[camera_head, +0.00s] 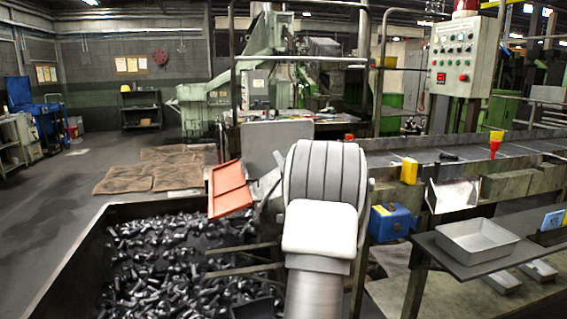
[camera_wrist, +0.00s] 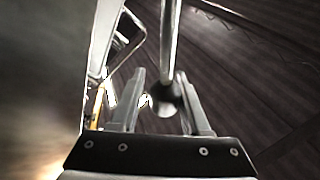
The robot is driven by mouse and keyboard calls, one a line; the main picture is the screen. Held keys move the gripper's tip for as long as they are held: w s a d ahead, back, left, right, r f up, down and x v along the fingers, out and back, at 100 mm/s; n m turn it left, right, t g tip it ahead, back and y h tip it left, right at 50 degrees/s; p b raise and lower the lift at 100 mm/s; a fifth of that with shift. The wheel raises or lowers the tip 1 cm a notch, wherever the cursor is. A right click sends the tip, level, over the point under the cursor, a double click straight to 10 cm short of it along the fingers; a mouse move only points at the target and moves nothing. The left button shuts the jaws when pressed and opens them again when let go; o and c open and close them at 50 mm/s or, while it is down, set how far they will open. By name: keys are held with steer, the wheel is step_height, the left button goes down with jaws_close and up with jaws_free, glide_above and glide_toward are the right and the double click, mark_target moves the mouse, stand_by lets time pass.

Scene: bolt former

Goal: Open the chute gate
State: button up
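In the head view an orange-red sloping plate (camera_head: 230,188) sits above a bin of dark bolts, left of my arm. It appears to belong to the chute; I cannot tell which part is the gate. My gripper is hidden behind my arm in the head view. In the wrist view my gripper (camera_wrist: 160,75) has its two fingers apart. A metal rod (camera_wrist: 169,40) with a dark round knob (camera_wrist: 165,99) at its near end shows between the fingers. Gaps show on both sides of the knob, and I cannot tell whether either finger touches it.
The large bolt bin (camera_head: 75,258) lies at the lower left. Right of my arm are a blue box (camera_head: 391,222), a grey tray (camera_head: 477,240) on a shelf and a conveyor with a yellow block (camera_head: 409,171). A control panel (camera_head: 461,58) stands behind.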

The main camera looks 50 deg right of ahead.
steer(key=shift+o, duration=0.9)
steer(key=shift+r, duration=0.1)
steer(key=shift+a, duration=0.1)
steer(key=v, duration=1.7)
steer(key=shift+s, duration=0.15)
